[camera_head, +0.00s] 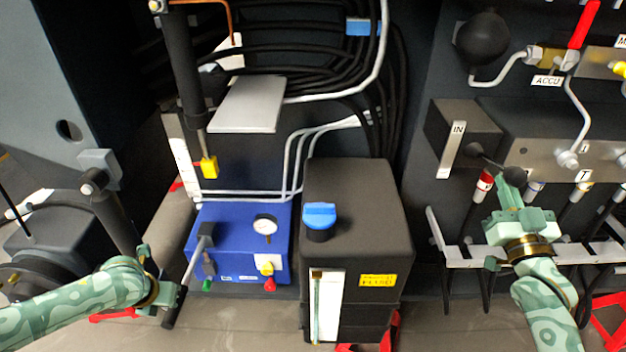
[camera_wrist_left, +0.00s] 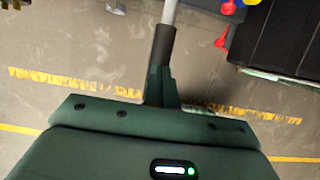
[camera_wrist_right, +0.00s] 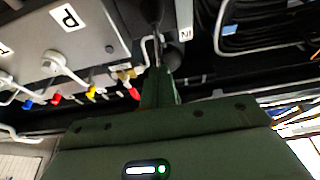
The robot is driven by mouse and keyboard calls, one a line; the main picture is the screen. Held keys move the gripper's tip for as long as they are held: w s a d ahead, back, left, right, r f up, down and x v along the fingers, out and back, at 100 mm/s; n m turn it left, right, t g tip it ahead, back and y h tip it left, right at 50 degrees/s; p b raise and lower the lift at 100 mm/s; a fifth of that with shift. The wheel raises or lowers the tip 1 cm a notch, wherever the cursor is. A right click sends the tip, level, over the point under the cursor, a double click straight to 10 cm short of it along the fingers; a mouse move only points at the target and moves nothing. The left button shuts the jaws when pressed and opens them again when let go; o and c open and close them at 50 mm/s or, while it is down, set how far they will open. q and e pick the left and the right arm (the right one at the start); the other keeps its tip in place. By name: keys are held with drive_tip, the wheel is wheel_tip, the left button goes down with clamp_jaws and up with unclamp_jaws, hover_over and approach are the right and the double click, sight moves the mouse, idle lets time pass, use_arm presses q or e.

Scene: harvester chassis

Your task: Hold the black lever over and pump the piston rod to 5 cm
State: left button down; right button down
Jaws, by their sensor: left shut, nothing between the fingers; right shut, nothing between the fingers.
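The black lever (camera_head: 496,165) sticks out from the black block marked IN, with a dark knob at its end. My right gripper (camera_head: 507,186) is shut at that knob, with nothing between its fingers; its fingers (camera_wrist_right: 158,85) partly hide the knob. The thin piston rod (camera_head: 203,141) hangs below a black cylinder (camera_head: 181,65) and ends in a yellow piece (camera_head: 209,167). The blue pump box (camera_head: 240,235) has a grey handle with a black grip (camera_head: 173,308). My left gripper (camera_head: 168,293) is shut and empty beside this grip. The grip (camera_wrist_left: 162,48) meets the fingertips in the left wrist view; I cannot tell contact.
A black tank (camera_head: 355,215) with a blue cap (camera_head: 319,213) stands right of the pump box. A gauge (camera_head: 265,225) sits on the box. Hoses and a white rail (camera_head: 465,256) lie near my right gripper. Bare floor (camera_head: 230,315) shows in front.

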idle(0.3)
wheel_tip(320, 180, down, 8)
drive_tip(key=shift+r, duration=0.25)
drive_tip(key=shift+s, duration=0.1)
idle(0.3)
drive_tip(key=v, duration=1.1)
drive_tip(key=shift+s+f, duration=0.2)
drive_tip(key=shift+s, duration=0.15)
idle(0.5)
